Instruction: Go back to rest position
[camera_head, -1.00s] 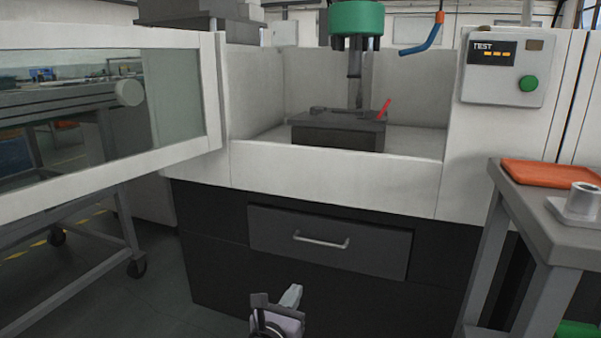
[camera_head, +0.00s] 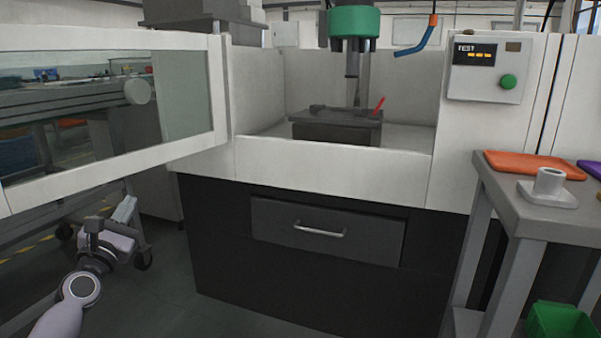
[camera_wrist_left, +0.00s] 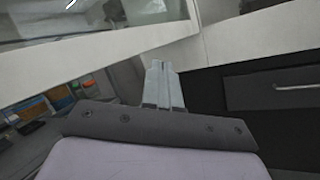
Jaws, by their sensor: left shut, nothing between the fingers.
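My left gripper (camera_head: 124,208) is at the lower left of the head view, in front of the machine and below its open door. Its fingers point up and away. In the left wrist view the two fingers (camera_wrist_left: 163,84) lie together with nothing between them, so it is shut and empty. The door and the dark drawer front show beyond the fingers there. My right gripper does not show in either view.
The white machine door (camera_head: 190,148) stands open above my left arm. The machine has a closed drawer (camera_head: 327,232). At right a grey table (camera_head: 520,208) holds an orange tray (camera_head: 533,165) and a metal flanged part (camera_head: 548,188). A green bin (camera_head: 560,322) is below.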

